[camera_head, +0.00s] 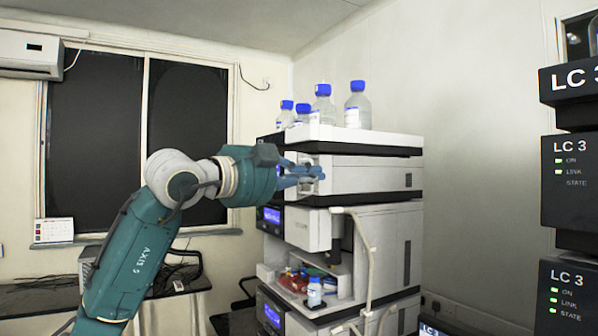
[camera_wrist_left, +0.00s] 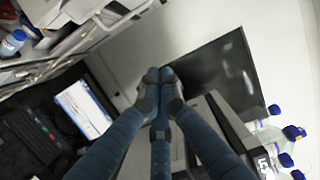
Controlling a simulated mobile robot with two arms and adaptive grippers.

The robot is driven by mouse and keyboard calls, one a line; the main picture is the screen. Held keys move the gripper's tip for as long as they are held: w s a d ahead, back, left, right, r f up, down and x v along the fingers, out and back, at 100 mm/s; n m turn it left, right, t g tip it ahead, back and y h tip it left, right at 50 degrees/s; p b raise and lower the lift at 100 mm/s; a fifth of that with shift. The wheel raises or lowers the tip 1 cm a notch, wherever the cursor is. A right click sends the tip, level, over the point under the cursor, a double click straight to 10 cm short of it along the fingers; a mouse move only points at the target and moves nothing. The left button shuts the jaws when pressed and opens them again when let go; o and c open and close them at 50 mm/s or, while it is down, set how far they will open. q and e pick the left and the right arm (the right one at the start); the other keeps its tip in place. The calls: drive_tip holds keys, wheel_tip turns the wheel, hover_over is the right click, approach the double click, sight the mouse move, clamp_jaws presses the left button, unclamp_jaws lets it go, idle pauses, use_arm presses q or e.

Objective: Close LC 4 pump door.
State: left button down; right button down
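The instrument stack (camera_head: 375,178) stands mid-picture in the head view, its front turned to the left. My left gripper (camera_head: 312,174) reaches the front edge of its upper module; I cannot tell whether it touches. In the left wrist view the blue fingers of my left gripper (camera_wrist_left: 159,76) come together at the tips, with nothing visible between them. Beyond the tips are a white surface and a dark panel (camera_wrist_left: 215,75). No label in the head view marks the pump door, and my arm hides part of the front. My right gripper is not in view.
Blue-capped bottles (camera_head: 357,105) stand on top of the stack. A small bottle (camera_head: 314,292) sits in an open bay lower down, beside a hanging tube (camera_head: 368,262). Dark LC 3 modules (camera_head: 570,190) stand at the right. A laptop (camera_wrist_left: 84,108) shows in the left wrist view.

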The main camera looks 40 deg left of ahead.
use_arm(q)
drive_tip(key=w+a+y+p, duration=0.1)
drive_tip(key=w+a+p, duration=0.3)
drive_tip(key=w+p, duration=0.3)
drive_tip(key=shift+w+a+f+n, duration=0.2)
drive_tip(key=shift+w+n, duration=0.1)
drive_tip(key=shift+w, duration=0.2)
idle(0.3)
